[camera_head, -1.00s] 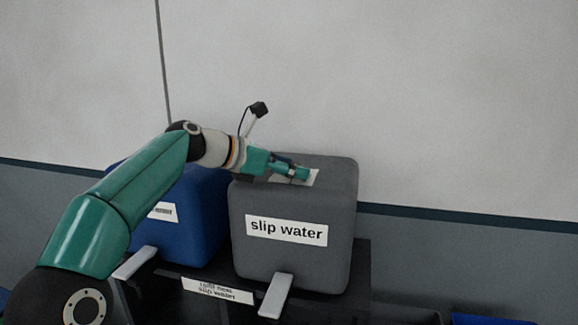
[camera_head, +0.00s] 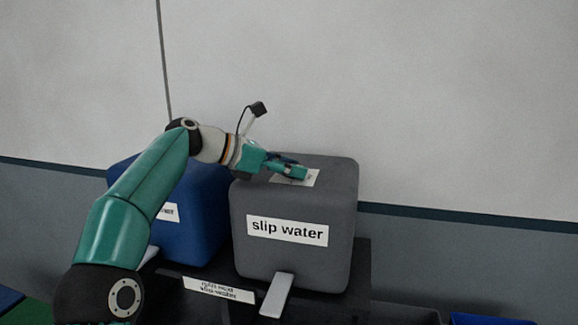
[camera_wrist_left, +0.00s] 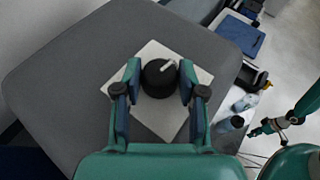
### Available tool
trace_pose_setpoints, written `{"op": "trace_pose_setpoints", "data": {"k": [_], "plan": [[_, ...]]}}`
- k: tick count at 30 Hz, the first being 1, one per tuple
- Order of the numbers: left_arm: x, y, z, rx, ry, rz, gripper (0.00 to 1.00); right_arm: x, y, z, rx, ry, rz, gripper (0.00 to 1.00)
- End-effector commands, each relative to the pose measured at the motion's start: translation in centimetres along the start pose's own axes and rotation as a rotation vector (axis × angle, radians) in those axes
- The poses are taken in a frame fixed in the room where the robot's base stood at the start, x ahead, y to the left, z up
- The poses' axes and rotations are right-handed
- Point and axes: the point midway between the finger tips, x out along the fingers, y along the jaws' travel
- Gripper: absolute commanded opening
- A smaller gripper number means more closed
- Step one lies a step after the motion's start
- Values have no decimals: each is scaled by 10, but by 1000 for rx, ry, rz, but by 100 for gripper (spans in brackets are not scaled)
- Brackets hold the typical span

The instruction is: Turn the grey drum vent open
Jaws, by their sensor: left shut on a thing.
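The grey drum (camera_head: 295,260), labelled "slip water", stands on a dark stand. Its vent is a round black knob (camera_wrist_left: 158,84) with a white pointer mark, on a white square plate (camera_wrist_left: 165,118) on the drum's top. In the left wrist view the mark points to the upper right. My left gripper (camera_head: 303,174) reaches over the drum's top from the left. In the left wrist view its fingers (camera_wrist_left: 160,78) are on either side of the knob, shut on it. The knob is hidden in the head view. My right gripper (camera_wrist_left: 270,127) shows small at the right of the left wrist view, away from the drum.
A blue drum (camera_head: 205,225) stands close to the left of the grey drum, partly behind my left arm. A light grey lever (camera_head: 276,296) sticks out below the grey drum. A label strip (camera_head: 218,290) is on the stand's front. A wall rises behind.

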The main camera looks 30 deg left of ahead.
Motion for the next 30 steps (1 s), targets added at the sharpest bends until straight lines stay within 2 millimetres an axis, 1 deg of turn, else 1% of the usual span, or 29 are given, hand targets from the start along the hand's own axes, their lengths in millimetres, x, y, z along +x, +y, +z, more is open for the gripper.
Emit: {"op": "trace_pose_setpoints", "data": {"k": [1,3,10,21,22,26,30], "plan": [[-1,3,3,9,-11,-8,6,0,0,0,0,0,0,40],[-1,4,4,19,-13,-30,6,0,0,0,0,0,0,40],[-2,2,3,45,-13,-82,5,0,0,0,0,0,0,40],[-2,1,1,49,-8,-93,5,0,0,0,0,0,0,40],[-2,1,1,49,-7,-93,41,0,0,0,0,0,0,40],[-2,0,1,48,-6,-93,63,0,0,0,0,0,0,40],[-1,0,0,48,-5,-94,64,0,0,0,0,0,0,40]]}}
